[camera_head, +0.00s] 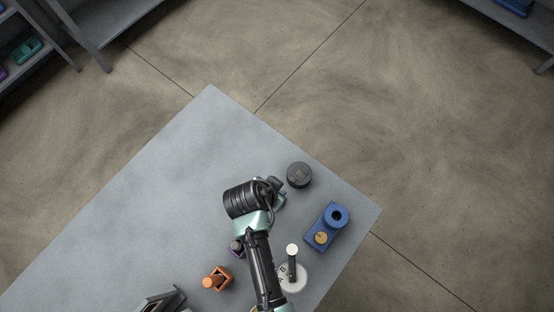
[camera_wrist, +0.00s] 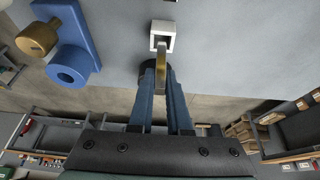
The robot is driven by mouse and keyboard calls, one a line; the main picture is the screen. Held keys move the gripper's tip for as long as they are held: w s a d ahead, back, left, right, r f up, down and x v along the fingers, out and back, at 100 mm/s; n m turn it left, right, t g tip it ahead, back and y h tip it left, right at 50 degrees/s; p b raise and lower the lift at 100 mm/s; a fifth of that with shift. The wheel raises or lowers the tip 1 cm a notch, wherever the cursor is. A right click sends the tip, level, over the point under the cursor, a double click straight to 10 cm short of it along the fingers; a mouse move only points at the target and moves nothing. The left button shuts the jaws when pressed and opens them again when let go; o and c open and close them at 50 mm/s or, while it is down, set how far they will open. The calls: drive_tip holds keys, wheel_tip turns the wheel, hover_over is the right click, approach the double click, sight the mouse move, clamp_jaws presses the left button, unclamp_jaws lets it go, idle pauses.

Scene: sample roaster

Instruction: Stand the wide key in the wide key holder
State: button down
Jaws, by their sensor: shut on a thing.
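The wide key (camera_wrist: 162,57) shows in the wrist view as a narrow brass-coloured bar between my fingertips. My gripper (camera_wrist: 168,72) is shut on it. The wide key holder appears to be the small white square socket (camera_wrist: 154,42), just above the fingertips in the wrist view. The key's far end overlaps the socket's opening in the picture; I cannot tell whether it is inside or above it. In the head view my gripper (camera_head: 277,190) is low over the table, and my wrist hides the key and socket.
A blue block (camera_head: 322,230) with a ring and brass knob stands right of my gripper. A dark round canister (camera_head: 299,174) is close by. The table's left part is clear.

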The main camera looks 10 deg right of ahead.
drive_tip(key=shift+f+b, duration=1.1)
drive_tip(key=shift+f, duration=0.55)
drive_tip(key=c, duration=0.8)
unclamp_jaws()
drive_tip(key=v, duration=1.3)
drive_tip(key=shift+b, duration=0.3)
